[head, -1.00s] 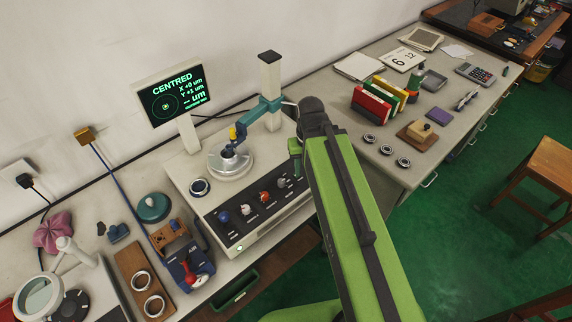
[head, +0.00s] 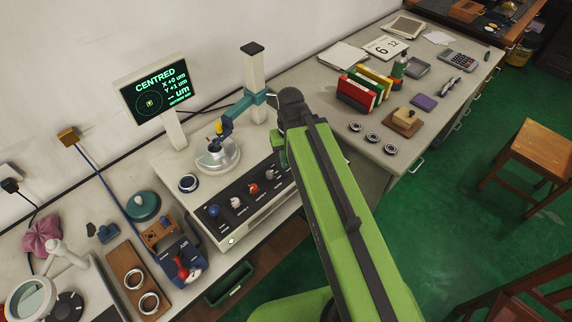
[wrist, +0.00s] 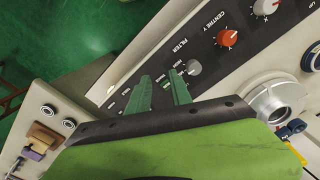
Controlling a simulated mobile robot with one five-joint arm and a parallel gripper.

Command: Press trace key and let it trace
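The instrument (head: 228,229) has a black control panel (head: 225,215) with several knobs. The wrist view shows the panel's right end, with small labelled keys beside a grey knob (wrist: 193,67); a small green key (wrist: 166,86) shows between my fingers, its label too small to read surely. My gripper (wrist: 160,86) has its two green fingers apart, with nothing held, over that end; I cannot tell whether a tip touches. In the head view my gripper (head: 280,157) is mostly hidden by my arm. The screen (head: 153,95) reads CENTRED, X +0, Y +1, with dashes before um. The probe arm (head: 228,120) reaches the round turntable (head: 218,157).
A tall column (head: 254,80) stands behind the panel. Several rings, colored binders (head: 363,88) and a stamp block (head: 404,121) lie on the right bench. A wooden stool (head: 535,160) stands on the green floor.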

